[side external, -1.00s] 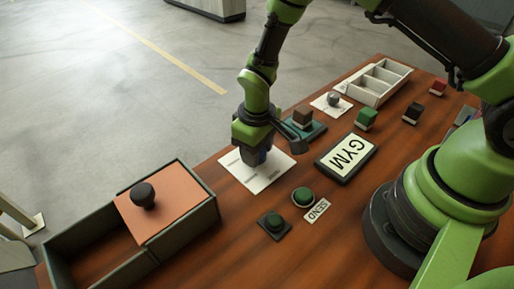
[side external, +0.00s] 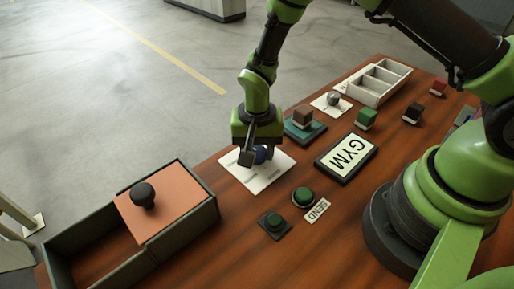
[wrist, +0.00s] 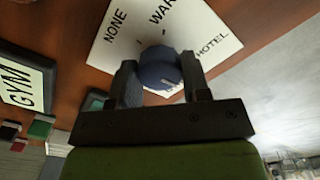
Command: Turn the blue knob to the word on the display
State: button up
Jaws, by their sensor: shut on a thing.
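The blue knob (wrist: 157,68) stands on a white card (wrist: 108,48) printed with words around it. NONE, a word starting WAR and HOTEL show in the wrist view; another word beside the knob is mostly hidden. My gripper (wrist: 159,66) is shut on the knob, one finger on each side. A small pale mark shows on the knob's near side, towards the partly hidden word. In the side view the knob (side external: 262,154) is partly covered by my gripper (side external: 257,156), over the card (side external: 262,180). The display (side external: 346,157) reads GYM.
A green button (side external: 303,196) with a SEND label (side external: 317,210) and another dark green button (side external: 275,224) sit nearer the front. An open box (side external: 190,225) with a black-knobbed lid (side external: 143,195) is at left. Small blocks and a white divided tray (side external: 352,92) are at right.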

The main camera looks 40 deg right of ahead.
aim_at(257, 151)
jog(key=shift+m, duration=2.3)
jog(key=o, duration=0.9)
jog(key=shift+o, duration=0.2)
notch_tip(257, 151, up, 10)
